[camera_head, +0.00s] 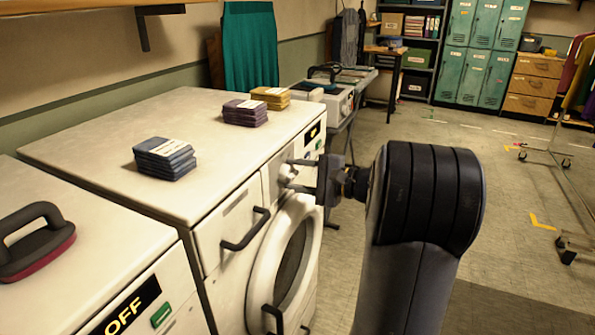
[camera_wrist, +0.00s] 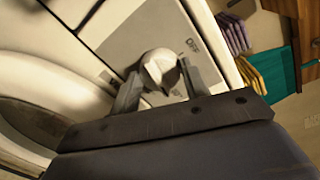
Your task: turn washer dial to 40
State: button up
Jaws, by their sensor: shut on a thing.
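The washer (camera_head: 110,150) is a white front-loading machine with a round door (camera_head: 292,262) and a drawer with a dark handle (camera_head: 245,230). Its dial (camera_head: 287,172) is a pale knob on the front panel, right of the drawer. My gripper (camera_head: 302,173) reaches the panel from the right and is shut on the dial. In the wrist view the dial (camera_wrist: 159,70) sits between the two dark fingers. Part of the dial is hidden by the gripper in the head view. I cannot read the setting that the dial points to.
Blue (camera_head: 164,158), purple (camera_head: 245,112) and yellow (camera_head: 271,97) stacks lie on the washer top. A machine with a lit OFF display (camera_head: 125,310) stands at the near left, with a dark-handled, red-based object (camera_head: 38,245) on it. The floor to the right is mostly open; a wheeled clothes rack (camera_head: 565,180) stands there.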

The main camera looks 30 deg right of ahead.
dwell(0.4)
jog(key=o, duration=1)
jog(key=v, duration=1)
jog(key=shift+s+d, duration=0.3)
jog(key=shift+w+a, duration=0.1)
jog(key=x, duration=1)
jog(key=shift+w+a, duration=0.2)
jog(key=shift+w, duration=0.05)
jog(key=shift+s, duration=0.1)
